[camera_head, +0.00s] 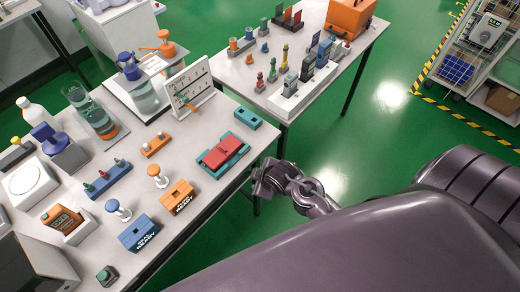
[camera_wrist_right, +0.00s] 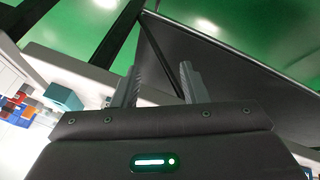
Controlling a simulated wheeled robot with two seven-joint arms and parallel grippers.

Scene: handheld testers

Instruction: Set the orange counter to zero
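The orange counter (camera_head: 63,219) is a small orange handheld device with a dark face, propped on a white stand at the left of the near table in the head view. My right gripper (camera_head: 262,178) is beside the table's right edge, far to the right of the counter, near the red and teal case. In the right wrist view my right gripper (camera_wrist_right: 160,85) has its two fingers apart with nothing between them. The counter cannot be made out in the wrist view. My left gripper is not in view.
The near table (camera_head: 205,208) holds an orange box (camera_head: 180,197), a blue box (camera_head: 138,233), a red and teal case (camera_head: 222,152), stampers, a white scale (camera_head: 30,183) and glass vessels. A second table (camera_head: 240,75) stands behind.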

